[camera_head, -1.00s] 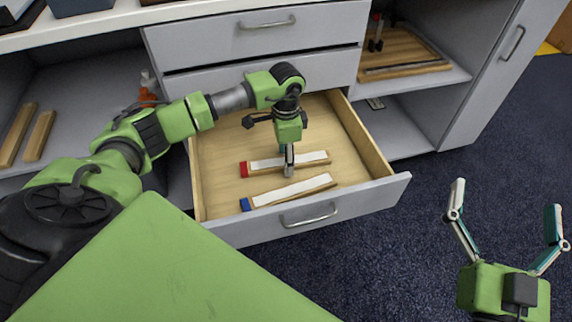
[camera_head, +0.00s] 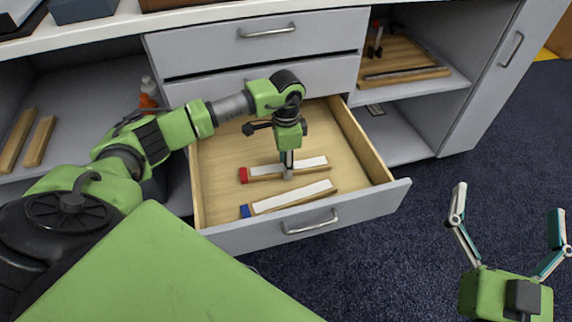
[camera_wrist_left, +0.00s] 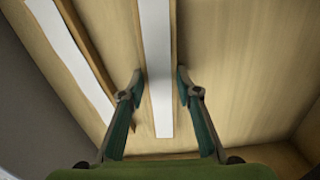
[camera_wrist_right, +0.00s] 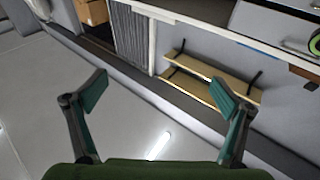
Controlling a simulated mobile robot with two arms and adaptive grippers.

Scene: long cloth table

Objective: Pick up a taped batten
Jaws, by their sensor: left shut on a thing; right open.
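A red-ended batten with a white top (camera_head: 312,164) lies in the open drawer (camera_head: 222,190). A blue-ended batten with a white top (camera_head: 292,197) lies in front of it. My left gripper (camera_head: 288,173) points down into the drawer, shut on the red-ended batten near its middle. In the left wrist view, the fingers (camera_wrist_left: 160,82) stand on either side of the white-topped strip (camera_wrist_left: 156,60), and the other batten (camera_wrist_left: 72,50) lies to the left. I cannot tell whether the held batten is lifted. My right gripper (camera_head: 507,205) is open and empty over the floor.
Two plain wooden strips (camera_head: 16,138) lie in the left cabinet near an orange bottle (camera_head: 148,92). Closed drawers (camera_head: 270,72) stand above the open one. A wooden tray (camera_head: 405,72) sits on the right shelf. The carpet (camera_head: 400,260) in front is clear.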

